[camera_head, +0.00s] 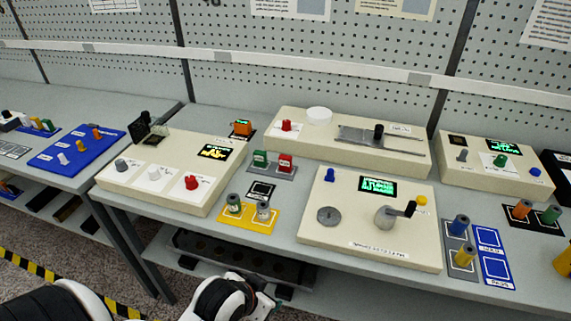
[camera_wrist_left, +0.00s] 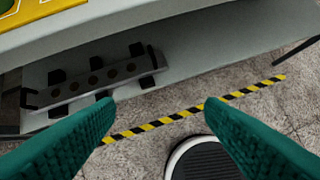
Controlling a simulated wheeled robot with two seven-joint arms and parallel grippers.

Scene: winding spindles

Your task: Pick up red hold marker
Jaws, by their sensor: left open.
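A red block-shaped marker (camera_head: 285,162), which I take as the hold marker, stands on a grey plate (camera_head: 272,174) at the middle of the bench in the head view. A green marker (camera_head: 260,158) of the same form stands just left of it. My left gripper shows in the left wrist view (camera_wrist_left: 158,103) with its two teal fingers wide apart and nothing between them. It is below and in front of the bench edge, well away from the red marker, which the wrist view does not show. My right gripper is not in view.
Cream panels stand left (camera_head: 165,172), behind (camera_head: 350,143) and right (camera_head: 368,221). A lower shelf holds a dark rack (camera_wrist_left: 92,82). The bench front edge lies above my left gripper.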

